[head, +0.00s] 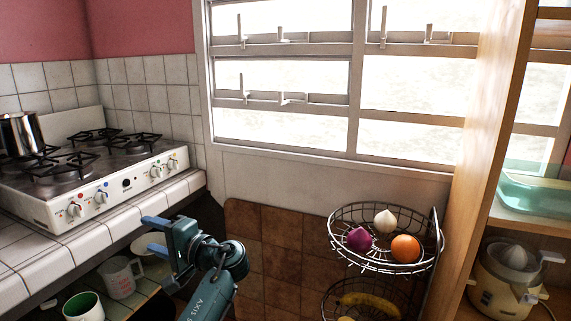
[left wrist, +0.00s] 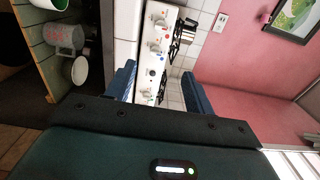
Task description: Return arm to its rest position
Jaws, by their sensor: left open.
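My left gripper (head: 157,253) is in the lower left middle of the head view, in front of the counter edge and the open shelf below it. Its two blue fingers are apart with nothing between them. In the left wrist view the fingers (left wrist: 160,84) also stand apart, with the stove visible beyond the gap. My left arm comes in from the bottom of the head view. My right gripper is in neither view.
A white stove (head: 120,185) with a steel pot (head: 22,134) stands on the tiled counter (head: 60,245). Below are a measuring cup (head: 120,277) and a green-lined cup (head: 83,307). A wire basket (head: 370,262) holds produce at right, beside a wooden shelf panel (head: 490,130).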

